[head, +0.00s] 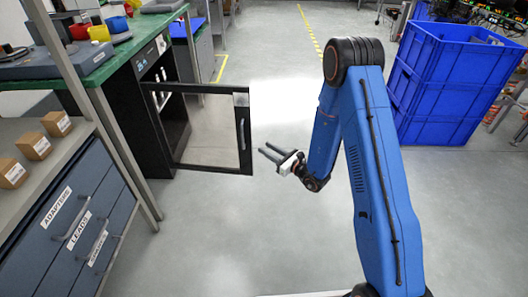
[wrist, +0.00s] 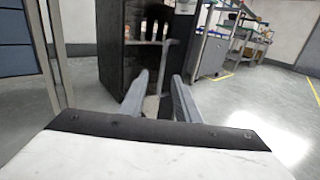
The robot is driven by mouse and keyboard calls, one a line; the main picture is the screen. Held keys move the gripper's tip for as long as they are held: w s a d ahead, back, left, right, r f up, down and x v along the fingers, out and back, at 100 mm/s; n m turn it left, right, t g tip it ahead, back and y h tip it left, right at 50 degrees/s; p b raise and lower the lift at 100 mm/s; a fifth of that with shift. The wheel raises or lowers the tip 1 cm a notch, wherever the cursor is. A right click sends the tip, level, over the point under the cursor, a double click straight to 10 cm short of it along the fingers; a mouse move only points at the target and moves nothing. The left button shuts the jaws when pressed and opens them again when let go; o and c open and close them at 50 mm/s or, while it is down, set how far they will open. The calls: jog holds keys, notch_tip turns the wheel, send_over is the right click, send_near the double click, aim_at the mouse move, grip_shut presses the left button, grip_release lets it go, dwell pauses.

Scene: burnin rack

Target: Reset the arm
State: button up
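My gripper (head: 266,151) hangs over the open floor at the middle of the head view, at the end of my bent blue arm. Its two grey fingers stand apart with nothing held between them. In the wrist view the fingers (wrist: 160,88) also show apart, pointing toward a black cabinet (wrist: 122,45). That cabinet's framed door (head: 212,90) stands swung open in the head view, with a dark upright handle (head: 242,134) near its free edge. My gripper is just right of that edge and looks clear of it, though the exact gap is hard to tell.
A drawer unit (head: 68,225) with small boxes on top stands at left, beside a green-topped bench (head: 95,75) holding equipment and coloured bins. Stacked blue crates (head: 440,85) stand at right, beyond my arm. The floor between is clear.

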dwell(0.5)
jog(key=s+a+r+n+g+y, duration=0.25)
jog(key=s+r+n+g, duration=0.3)
jog(key=s+r, duration=0.35)
jog(key=s+a+r+n+g+y, duration=0.2)
jog(key=s+a+r+n+g, duration=0.15)
jog(key=s+r+n, duration=0.5)
jog(key=s+d+r+n+g+h, duration=0.2)
jog(key=s+r+g+h, duration=0.15)
jog(key=s+r, duration=0.3)
jog(key=s+d+r+n+g+h, duration=0.1)
jog(key=s+d+n+h, duration=0.7)
jog(key=s, duration=0.6)
jog(key=s+d+r+n+t+h, duration=0.1)
jog(key=s+d+r+t+h, duration=0.1)
jog(key=d, duration=0.7)
jog(key=s+d+r+n+t+h, duration=0.1)
jog(key=s+d+n+t+h, duration=0.1)
jog(key=s+d, duration=0.3)
jog(key=d+t+h, duration=0.1)
jog(key=d, duration=0.3)
jog(key=shift+s+d+r+h, duration=0.2)
jog(key=shift+s+r+h, duration=0.15)
jog(key=shift+r+h, duration=0.05)
